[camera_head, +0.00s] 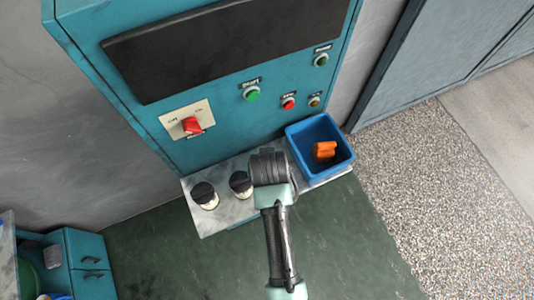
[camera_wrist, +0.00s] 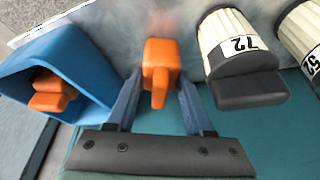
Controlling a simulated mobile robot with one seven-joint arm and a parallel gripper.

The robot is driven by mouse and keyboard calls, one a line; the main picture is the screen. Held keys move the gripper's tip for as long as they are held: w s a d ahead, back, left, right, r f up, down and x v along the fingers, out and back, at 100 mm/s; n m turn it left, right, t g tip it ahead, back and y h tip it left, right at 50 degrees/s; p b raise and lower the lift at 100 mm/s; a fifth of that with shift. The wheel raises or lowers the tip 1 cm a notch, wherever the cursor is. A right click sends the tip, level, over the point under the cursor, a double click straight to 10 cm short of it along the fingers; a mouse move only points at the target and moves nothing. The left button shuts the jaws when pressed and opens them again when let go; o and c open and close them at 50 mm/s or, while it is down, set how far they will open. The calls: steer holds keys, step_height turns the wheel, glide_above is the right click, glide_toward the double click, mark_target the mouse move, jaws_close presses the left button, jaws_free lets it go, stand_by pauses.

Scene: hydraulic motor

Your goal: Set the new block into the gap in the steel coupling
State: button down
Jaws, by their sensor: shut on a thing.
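In the wrist view my gripper (camera_wrist: 160,82) is shut on an orange block (camera_wrist: 160,62), with one finger on each side of it. The block is upright in the picture, and a narrow tab points toward the palm. In the head view my arm hides the gripper and this block. Another orange block (camera_head: 324,150) lies inside the blue bin (camera_head: 345,165); it also shows in the wrist view (camera_wrist: 50,92). I cannot tell which block is the new one. The steel coupling is not recognisable in either view.
Two dark-capped white cylinders (camera_head: 205,195) stand left of my wrist on a grey shelf (camera_head: 222,218); the nearer in the wrist view is labelled 72 (camera_wrist: 240,45). The teal cabinet (camera_head: 160,125) with a red switch (camera_head: 191,126) and buttons rises behind. Green floor (camera_head: 345,240) lies open in front.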

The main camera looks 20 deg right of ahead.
steer(key=shift+f, duration=0.15)
steer(key=c, duration=0.6)
jaws_free()
